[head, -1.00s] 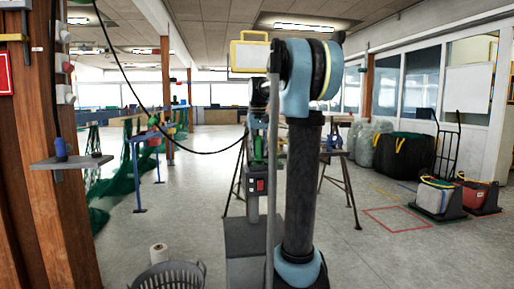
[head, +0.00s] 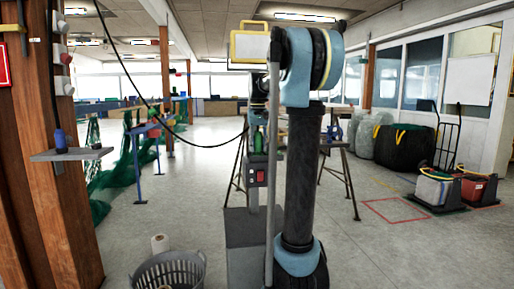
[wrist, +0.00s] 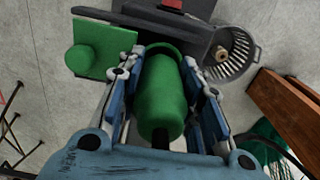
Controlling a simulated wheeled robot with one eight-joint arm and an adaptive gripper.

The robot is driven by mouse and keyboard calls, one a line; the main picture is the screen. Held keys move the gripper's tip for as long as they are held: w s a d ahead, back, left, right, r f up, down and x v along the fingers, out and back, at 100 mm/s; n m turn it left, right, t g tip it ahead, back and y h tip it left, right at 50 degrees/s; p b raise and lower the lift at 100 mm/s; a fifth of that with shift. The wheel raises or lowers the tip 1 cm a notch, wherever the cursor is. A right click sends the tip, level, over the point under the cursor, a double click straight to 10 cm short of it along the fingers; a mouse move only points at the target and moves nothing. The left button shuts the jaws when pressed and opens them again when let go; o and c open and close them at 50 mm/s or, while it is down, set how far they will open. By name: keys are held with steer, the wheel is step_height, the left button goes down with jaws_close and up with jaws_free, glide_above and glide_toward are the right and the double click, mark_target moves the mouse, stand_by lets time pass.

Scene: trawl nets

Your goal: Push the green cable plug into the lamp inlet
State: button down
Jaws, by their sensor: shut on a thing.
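The green cable plug (wrist: 165,95) lies between the blue-grey fingers of my gripper (wrist: 163,75) in the wrist view. My gripper is shut on it. Its far rim is close to a dark grey housing (wrist: 130,20) with a green square flap (wrist: 103,50) at its left. I cannot tell whether the plug touches or has entered the inlet; the inlet's opening is hidden behind the plug. In the head view the green plug (head: 258,140) shows small beside my arm, above a red switch (head: 260,177) on a grey stand. A yellow-framed lamp (head: 234,40) is above.
A black cable (head: 150,100) hangs from the upper left towards the plug. A wooden post with a small shelf (head: 72,154) is further left.

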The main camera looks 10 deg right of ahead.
steer(key=shift+f, duration=0.55)
steer(key=c, duration=1.1)
jaws_free()
steer(key=shift+o, duration=0.2)
step_height(320, 180, up, 12)
steer(key=shift+f, duration=0.1)
steer(key=s+f+t, duration=0.2)
steer(key=s+f, duration=3.2)
steer(key=f, duration=0.4)
steer(key=shift+s, duration=0.4)
